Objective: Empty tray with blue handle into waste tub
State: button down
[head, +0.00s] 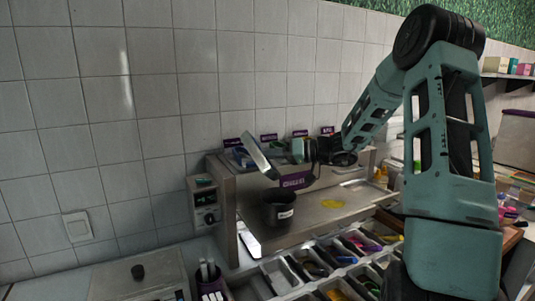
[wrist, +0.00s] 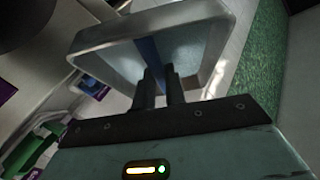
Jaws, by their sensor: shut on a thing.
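My gripper (wrist: 160,75) is shut on the blue handle (wrist: 150,50) of a square metal tray in the wrist view. The tray (wrist: 108,38) shows its pale rim and walls there. In the head view the tray (head: 258,157) is steeply tilted, its lower end above a dark tub. My gripper (head: 297,150) is to the right of the tray in that view. I cannot tell whether anything is left in the tray, and the tub's bottom is hidden.
A yellow round patch (head: 333,203) lies on the counter right of the tub. Several topping compartments (head: 310,262) run along the front. A small control box (head: 204,205) stands at the left. Purple-labelled containers (head: 269,144) line the back by the tiled wall.

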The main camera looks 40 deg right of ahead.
jog(key=shift+s+d+r+m+t+y+p, duration=0.3)
jog(key=shift+d+t+y+p, duration=0.15)
jog(key=shift+t, duration=0.15)
jog(key=shift+s+d+r+m+t+y+p, duration=0.15)
jog(key=shift+s+d+m+t+y+p, duration=0.1)
jog(key=shift+d+t+y+p, duration=0.25)
jog(key=shift+a, duration=0.15)
jog(key=shift+p, duration=0.4)
jog(key=shift+f+b, duration=0.15)
jog(key=shift+b, duration=0.5)
